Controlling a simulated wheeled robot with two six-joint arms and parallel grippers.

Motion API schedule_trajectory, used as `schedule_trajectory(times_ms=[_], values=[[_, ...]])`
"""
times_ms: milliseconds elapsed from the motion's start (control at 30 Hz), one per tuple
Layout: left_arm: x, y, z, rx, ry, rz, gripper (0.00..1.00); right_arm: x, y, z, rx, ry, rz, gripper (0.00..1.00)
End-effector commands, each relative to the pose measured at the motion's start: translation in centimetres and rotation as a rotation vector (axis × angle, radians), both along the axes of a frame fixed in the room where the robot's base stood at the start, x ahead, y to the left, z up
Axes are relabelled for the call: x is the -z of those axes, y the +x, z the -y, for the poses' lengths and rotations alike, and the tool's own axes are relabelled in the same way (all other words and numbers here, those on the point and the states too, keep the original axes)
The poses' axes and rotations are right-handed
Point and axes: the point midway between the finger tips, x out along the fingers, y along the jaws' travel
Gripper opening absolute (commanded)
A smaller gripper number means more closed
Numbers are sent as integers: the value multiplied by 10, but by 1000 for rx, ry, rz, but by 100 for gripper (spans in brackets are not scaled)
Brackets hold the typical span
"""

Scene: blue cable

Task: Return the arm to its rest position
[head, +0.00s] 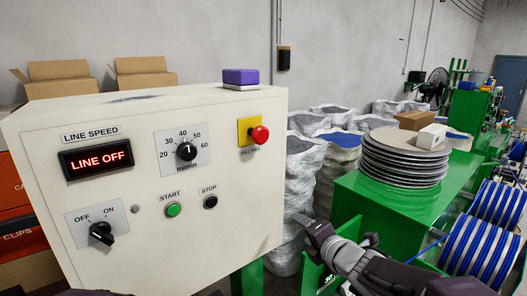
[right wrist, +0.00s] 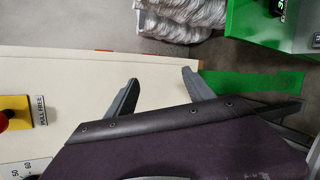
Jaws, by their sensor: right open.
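My right gripper (head: 318,240) is at the lower middle of the head view, just right of the white control panel's right edge. In the right wrist view its two fingers (right wrist: 160,77) stand apart with nothing between them. My right arm comes in from the lower right. My left gripper is not in view. The control panel (head: 150,245) has a display (head: 95,159) reading "LINE OFF", an OFF/ON knob (head: 101,233), a green start button (head: 173,210) and a black stop button (head: 210,202).
A red button (head: 260,135) on a yellow plate sits on the panel's right part. A purple-topped block (head: 240,77) lies on top. Right of the panel are silvery sacks (head: 303,170), a green bench (head: 375,205) with stacked discs (head: 403,165), and blue-striped reels (head: 470,250).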

Motion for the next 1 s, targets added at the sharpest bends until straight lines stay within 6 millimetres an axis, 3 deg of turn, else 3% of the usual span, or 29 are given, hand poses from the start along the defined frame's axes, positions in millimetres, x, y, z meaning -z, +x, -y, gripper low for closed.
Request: schedule_trajectory(times_ms=[33,133,200,333,400,533,1000], values=[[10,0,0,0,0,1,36,47,-9,15,135,123,-144,61],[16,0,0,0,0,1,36,127,-46,45,490,409,-440,61],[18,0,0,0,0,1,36,173,-85,59,779,604,-629,61],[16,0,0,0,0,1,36,224,-169,66,1354,931,-880,61],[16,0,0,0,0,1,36,235,-203,61,1623,1067,-943,61],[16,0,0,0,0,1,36,237,-224,57,1856,1176,-950,61],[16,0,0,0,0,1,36,237,-223,58,1888,1208,-934,61]])
